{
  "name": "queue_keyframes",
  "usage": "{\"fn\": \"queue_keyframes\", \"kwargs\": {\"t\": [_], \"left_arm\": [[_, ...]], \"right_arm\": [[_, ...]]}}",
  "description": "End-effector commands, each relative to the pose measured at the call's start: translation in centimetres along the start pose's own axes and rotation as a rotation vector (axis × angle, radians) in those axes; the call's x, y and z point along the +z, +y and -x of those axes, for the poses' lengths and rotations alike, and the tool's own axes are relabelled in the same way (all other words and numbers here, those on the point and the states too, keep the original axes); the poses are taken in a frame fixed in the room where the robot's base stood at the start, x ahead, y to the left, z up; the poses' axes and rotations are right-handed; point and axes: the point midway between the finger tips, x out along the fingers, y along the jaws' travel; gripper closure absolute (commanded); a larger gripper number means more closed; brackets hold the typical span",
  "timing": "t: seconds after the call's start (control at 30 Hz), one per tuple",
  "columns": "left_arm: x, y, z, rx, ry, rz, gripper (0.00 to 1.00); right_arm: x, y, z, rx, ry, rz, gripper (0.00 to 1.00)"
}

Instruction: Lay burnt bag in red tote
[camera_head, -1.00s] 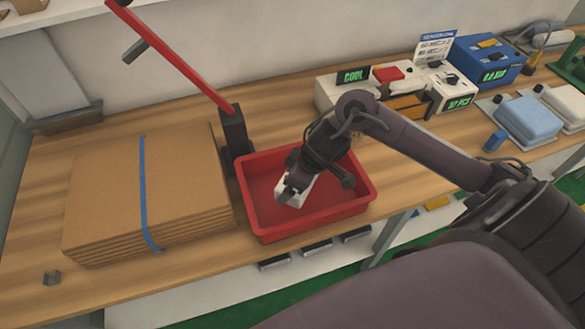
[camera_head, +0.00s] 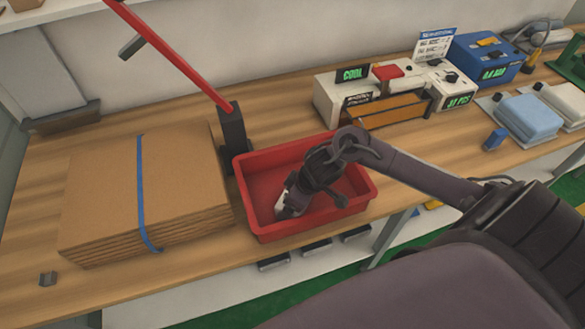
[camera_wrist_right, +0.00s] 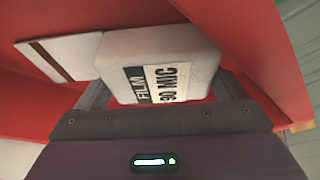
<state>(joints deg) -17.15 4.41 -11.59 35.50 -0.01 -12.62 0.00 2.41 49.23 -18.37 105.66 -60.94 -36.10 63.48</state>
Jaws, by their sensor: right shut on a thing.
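The red tote (camera_head: 325,220) stands at the front of the bench, right of the cardboard stack. My right gripper (camera_head: 289,210) reaches down inside it and is shut on the white bag (camera_head: 280,205). In the right wrist view the bag (camera_wrist_right: 160,52) sits between both fingers, with a label reading "FILM 90 MIC". A flat white flap (camera_wrist_right: 62,58) with a dark brown stripe lies beside the bag's left side and seems to belong to it. The bag is low in the tote; whether it touches the floor is unclear. My left gripper is not in view.
A strapped cardboard stack (camera_head: 105,200) lies left of the tote. A black post (camera_head: 233,140) with a red lever stands behind the tote's left corner. A white machine (camera_head: 340,98) marked "COOL" and a blue box (camera_head: 485,60) stand at the back right.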

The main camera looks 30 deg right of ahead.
Motion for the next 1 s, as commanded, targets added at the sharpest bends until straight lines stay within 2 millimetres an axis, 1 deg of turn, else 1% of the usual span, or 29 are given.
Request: {"fn": "queue_keyframes", "kwargs": {"t": [0.03, 0.07, 0.1, 0.13, 0.37, 0.47, 0.57, 0.8, 0.9, 1.0], "left_arm": [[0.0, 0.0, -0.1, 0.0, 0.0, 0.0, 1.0], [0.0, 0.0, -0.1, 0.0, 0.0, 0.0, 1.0], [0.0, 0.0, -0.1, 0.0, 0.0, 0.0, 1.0], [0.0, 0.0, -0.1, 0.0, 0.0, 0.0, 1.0], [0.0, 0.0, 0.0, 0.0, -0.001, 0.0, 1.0], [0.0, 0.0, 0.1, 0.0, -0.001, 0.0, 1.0], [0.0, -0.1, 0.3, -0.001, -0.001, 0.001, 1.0], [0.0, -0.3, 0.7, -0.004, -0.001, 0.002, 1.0], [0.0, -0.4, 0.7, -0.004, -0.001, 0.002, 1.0], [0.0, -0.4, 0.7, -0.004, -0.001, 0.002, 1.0]], "right_arm": [[0.1, 0.0, -0.2, -0.001, 0.0, -0.001, 0.35], [0.1, 0.0, -0.2, -0.001, 0.0, -0.001, 0.07], [0.1, 0.0, -0.2, -0.001, 0.0, -0.001, 0.02], [0.1, 0.0, -0.2, -0.001, 0.0, 0.0, 0.0], [0.0, 0.0, 0.0, -0.001, 0.0, 0.0, 0.0], [-0.1, 0.0, 0.7, 0.0, 0.0, 0.002, 0.0], [-0.1, 0.1, 2.2, 0.001, 0.0, 0.003, 0.0], [-0.1, 0.0, 7.5, 0.003, -0.001, 0.006, 0.0], [0.0, 0.1, 9.3, 0.003, -0.002, 0.005, 0.0], [0.0, 0.0, 10.8, 0.002, -0.001, 0.003, 0.0]]}}
